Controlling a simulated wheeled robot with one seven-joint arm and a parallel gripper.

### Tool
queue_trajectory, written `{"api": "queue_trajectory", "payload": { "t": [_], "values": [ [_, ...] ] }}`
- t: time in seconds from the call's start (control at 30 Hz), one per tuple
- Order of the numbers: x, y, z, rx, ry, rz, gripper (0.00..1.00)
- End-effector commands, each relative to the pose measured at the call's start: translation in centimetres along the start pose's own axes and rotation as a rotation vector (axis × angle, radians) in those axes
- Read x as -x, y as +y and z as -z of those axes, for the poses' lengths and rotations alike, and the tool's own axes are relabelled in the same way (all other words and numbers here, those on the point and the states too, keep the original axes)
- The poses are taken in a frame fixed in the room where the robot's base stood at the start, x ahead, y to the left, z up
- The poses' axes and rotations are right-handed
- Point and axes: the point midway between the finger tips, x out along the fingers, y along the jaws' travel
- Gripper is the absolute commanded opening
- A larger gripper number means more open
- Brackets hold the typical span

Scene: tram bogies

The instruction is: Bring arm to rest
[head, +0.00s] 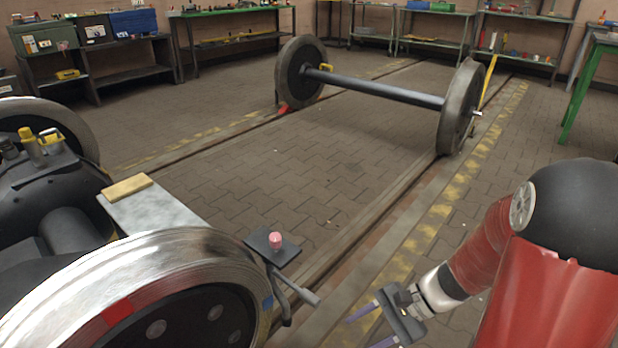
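My gripper (372,327) is at the lower right of the head view, at the end of my red and black arm, which reaches in from the right edge. Its two thin purple-grey fingers stand apart with nothing visible between them, so it is open. The lower finger runs close to the bottom edge of the picture. The gripper hangs over the paved floor beside the rail, to the right of the near wheel (165,262) and apart from it.
A small black plate (259,247) with a pink knob (275,240) juts out beside the near wheel. A wheelset (384,88) stands on the rails behind. A green-legged table (583,92) is at the right. Benches line the back wall. The paved floor between the rails is clear.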

Motion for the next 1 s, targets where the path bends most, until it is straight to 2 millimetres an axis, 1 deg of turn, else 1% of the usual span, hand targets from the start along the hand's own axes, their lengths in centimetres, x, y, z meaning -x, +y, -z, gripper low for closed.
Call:
{"api": "queue_trajectory", "payload": {
  "t": [0.03,0.17,0.3,0.6,0.7,0.8,1.0],
  "values": [
    [0.8,-0.2,-1.4,0.081,0.058,-0.057,0.5],
    [2.7,0.0,-4.2,0.268,0.2,-0.199,0.5],
    [5.2,0.1,-7.0,0.468,0.369,-0.329,0.5],
    [11.0,0.2,-12.7,0.862,0.748,-0.513,0.5],
    [12.5,0.2,-14.1,0.95,0.845,-0.541,0.5],
    [13.5,0.2,-15.0,1.005,0.911,-0.555,0.5],
    [14.1,0.3,-15.4,1.035,0.949,-0.565,0.5]
  ]
}}
